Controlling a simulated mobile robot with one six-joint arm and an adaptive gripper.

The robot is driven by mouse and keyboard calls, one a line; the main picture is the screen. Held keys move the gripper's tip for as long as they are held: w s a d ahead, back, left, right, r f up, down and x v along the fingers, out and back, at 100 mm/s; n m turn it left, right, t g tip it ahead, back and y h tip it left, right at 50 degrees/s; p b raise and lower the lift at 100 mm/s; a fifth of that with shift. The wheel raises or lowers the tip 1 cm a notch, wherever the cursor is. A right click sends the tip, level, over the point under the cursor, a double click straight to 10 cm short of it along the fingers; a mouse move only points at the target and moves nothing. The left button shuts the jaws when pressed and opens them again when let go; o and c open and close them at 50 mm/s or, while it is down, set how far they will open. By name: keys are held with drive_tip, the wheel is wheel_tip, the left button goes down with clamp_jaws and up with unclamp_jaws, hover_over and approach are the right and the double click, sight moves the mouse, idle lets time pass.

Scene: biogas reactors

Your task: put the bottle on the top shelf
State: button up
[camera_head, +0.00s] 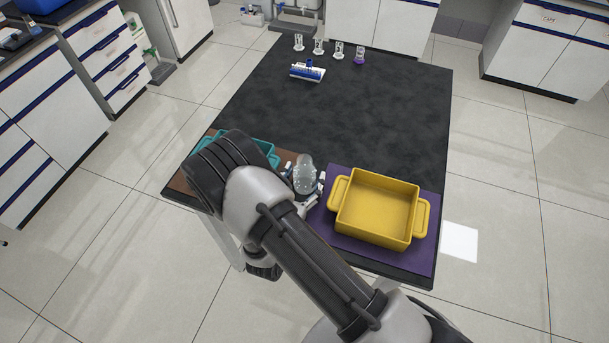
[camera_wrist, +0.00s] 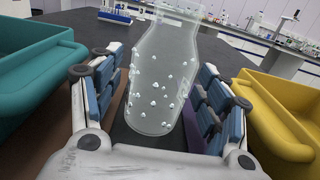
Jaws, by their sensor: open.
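A clear bottle (camera_head: 304,176) stands near the front edge of the dark table, between a teal bin and a yellow bin. In the wrist view the bottle (camera_wrist: 158,80) is large and looks translucent, with small white dots on it. My gripper (camera_wrist: 160,112) is open, with one blue-padded finger on each side of the bottle. Gaps show between the pads and the bottle. In the head view my arm hides part of my gripper (camera_head: 306,190) and the bottle's surroundings. I cannot make out a top shelf for certain in either view.
The yellow bin (camera_head: 378,206) sits on a purple mat (camera_head: 334,237) to the right. The teal bin (camera_head: 262,148) is at the left, partly behind my arm. A blue-and-white rack (camera_head: 308,71) and several small clear vessels stand at the far end. The table's middle (camera_head: 350,115) is clear.

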drive_tip(key=shift+c, duration=0.4)
drive_tip(key=c, duration=1.3)
drive_tip(key=shift+o, duration=0.2)
